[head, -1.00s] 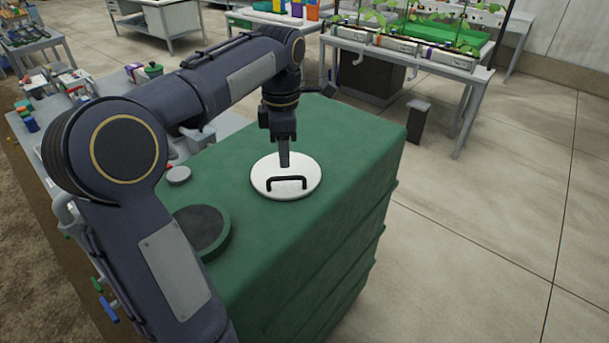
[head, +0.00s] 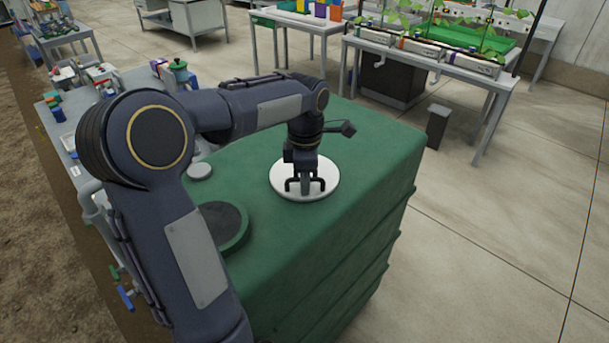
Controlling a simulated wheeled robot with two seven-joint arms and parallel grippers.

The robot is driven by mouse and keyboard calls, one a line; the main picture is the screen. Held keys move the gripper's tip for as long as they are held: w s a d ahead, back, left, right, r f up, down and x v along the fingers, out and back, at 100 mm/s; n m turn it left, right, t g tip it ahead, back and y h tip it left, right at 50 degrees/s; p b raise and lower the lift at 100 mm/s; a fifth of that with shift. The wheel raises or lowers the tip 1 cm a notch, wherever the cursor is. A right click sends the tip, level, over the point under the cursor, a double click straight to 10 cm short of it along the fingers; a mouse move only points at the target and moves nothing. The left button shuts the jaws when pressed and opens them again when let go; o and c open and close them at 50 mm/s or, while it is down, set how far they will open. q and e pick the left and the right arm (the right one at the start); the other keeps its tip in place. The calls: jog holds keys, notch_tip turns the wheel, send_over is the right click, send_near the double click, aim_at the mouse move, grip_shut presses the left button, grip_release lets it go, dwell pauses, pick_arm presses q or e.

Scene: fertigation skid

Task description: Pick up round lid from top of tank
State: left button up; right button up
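The round lid (head: 331,174) is a flat white disc lying on top of the green tank (head: 365,140) in the head view. It has a black bar handle (head: 291,186) across its front part. My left gripper (head: 305,186) points straight down at the middle of this handle, with a grey finger overlapping the bar. The gripper body hides the middle of the bar and the other finger, so I cannot tell whether the fingers are shut on it. The lid looks flat on the tank. My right gripper is out of view.
A dark round opening with a green rim (head: 222,226) and a small grey cap (head: 200,171) are also on the tank top. A cluttered bench (head: 80,187) stands to the left. A plant table (head: 440,62) stands behind, with a dark bin (head: 437,126) on the open floor.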

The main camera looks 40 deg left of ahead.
pick_arm(q)
grip_shut()
jog(key=shift+r, duration=0.2)
